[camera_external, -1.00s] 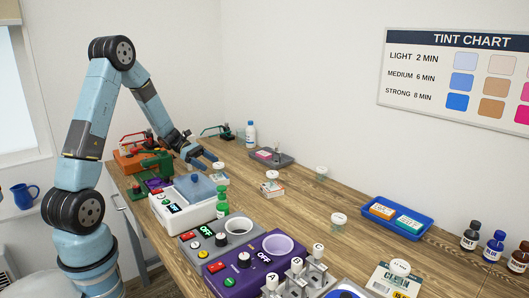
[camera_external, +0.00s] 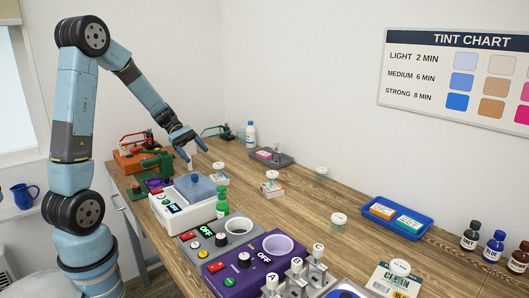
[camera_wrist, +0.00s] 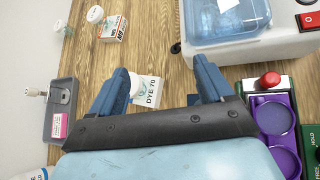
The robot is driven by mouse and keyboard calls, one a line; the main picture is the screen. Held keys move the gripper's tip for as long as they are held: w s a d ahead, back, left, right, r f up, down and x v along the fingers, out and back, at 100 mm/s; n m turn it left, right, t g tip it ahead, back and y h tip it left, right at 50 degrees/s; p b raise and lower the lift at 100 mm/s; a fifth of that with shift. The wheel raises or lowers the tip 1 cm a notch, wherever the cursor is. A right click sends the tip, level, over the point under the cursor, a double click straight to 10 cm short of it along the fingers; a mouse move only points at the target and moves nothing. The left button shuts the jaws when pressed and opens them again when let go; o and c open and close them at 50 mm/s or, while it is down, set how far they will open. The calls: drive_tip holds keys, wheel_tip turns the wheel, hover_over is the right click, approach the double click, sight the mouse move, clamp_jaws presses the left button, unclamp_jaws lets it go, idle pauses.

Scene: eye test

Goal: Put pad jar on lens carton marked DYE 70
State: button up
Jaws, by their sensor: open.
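The lens carton marked DYE 70 (camera_wrist: 152,93) lies on the bench; it is the small white carton (camera_external: 221,180) past the white bath in the external view. A small white-lidded jar (camera_external: 219,167) appears to stand on it; the jar (camera_wrist: 137,82) overlaps the carton's edge in the wrist view. I cannot read its label, so I cannot confirm it is the pad jar. My gripper (camera_external: 196,155) is open and empty, above and left of the jar in the external view. In the wrist view its fingers (camera_wrist: 160,66) frame the carton and jar from above.
Another carton (camera_external: 272,189) has a lidded jar at its top. Other jars (camera_external: 321,172) (camera_external: 338,220) stand farther right. A grey tray (camera_external: 284,160) lies behind. Bare wood separates the cartons.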

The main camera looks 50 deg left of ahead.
drive_tip(key=s+d+r+m+t+y, duration=0.1)
drive_tip(key=s+d+r+m+y, duration=0.1)
drive_tip(key=s+m, duration=0.4)
drive_tip(key=s+d+r+m+y, duration=0.3)
drive_tip(key=s+r+m+y, duration=0.2)
drive_tip(key=s+r+m, duration=0.1)
drive_tip(key=s+d+r+m+t+y, duration=0.1)
drive_tip(key=s+d+r+m+y, duration=0.2)
drive_tip(key=s, duration=0.6)
wheel_tip(320, 180, up, 2)
drive_tip(key=m, duration=0.3)
drive_tip(key=shift+s+d+r+t, duration=0.2)
drive_tip(key=shift+s+t, duration=0.1)
drive_tip(key=shift+s, duration=0.05)
